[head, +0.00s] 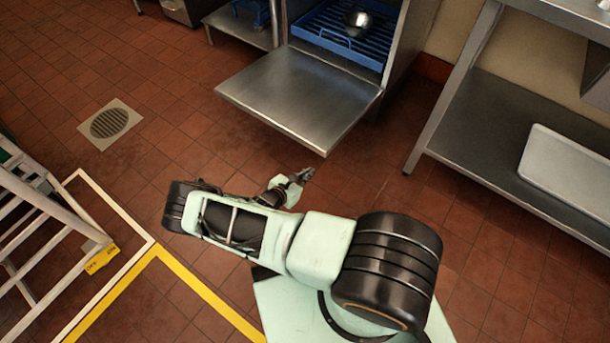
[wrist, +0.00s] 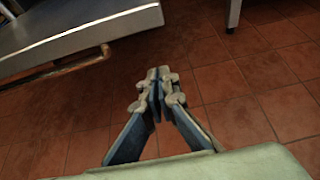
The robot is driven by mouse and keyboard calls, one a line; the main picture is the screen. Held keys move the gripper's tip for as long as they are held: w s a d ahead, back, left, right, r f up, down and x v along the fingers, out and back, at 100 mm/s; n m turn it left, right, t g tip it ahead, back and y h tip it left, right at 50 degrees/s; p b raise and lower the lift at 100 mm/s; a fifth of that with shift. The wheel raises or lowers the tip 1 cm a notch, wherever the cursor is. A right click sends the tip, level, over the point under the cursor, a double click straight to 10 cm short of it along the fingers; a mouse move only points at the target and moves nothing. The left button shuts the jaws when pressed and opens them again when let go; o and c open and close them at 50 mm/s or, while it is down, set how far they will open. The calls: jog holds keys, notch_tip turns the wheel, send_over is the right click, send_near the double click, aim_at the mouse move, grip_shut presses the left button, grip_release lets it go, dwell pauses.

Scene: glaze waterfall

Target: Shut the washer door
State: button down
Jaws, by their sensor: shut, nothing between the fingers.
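The washer (head: 395,45) is a steel unit at the top middle of the head view. Its door (head: 300,97) is a flat steel panel, folded down open and standing out level toward me. A blue rack (head: 335,38) inside holds a shiny metal bowl (head: 357,22). My gripper (head: 305,174) is shut and empty, in front of the door's near edge and apart from it in the picture. In the wrist view my gripper (wrist: 158,75) has its fingertips together over the floor. A steel panel (wrist: 75,25) at the upper left there seems to be the door.
A steel shelf table (head: 500,130) with a pale tray (head: 570,170) stands at the right. A ladder (head: 45,215) stands at the left. A floor drain (head: 109,123) lies left of the door. The tiled floor around my gripper is clear.

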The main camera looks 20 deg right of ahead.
jog(key=b+x, duration=0.2)
jog(key=x, duration=0.4)
jog(key=shift+r+p, duration=0.45)
jog(key=shift+r, duration=1.65)
jog(key=shift+a+r, duration=0.1)
jog(key=shift+r, duration=0.05)
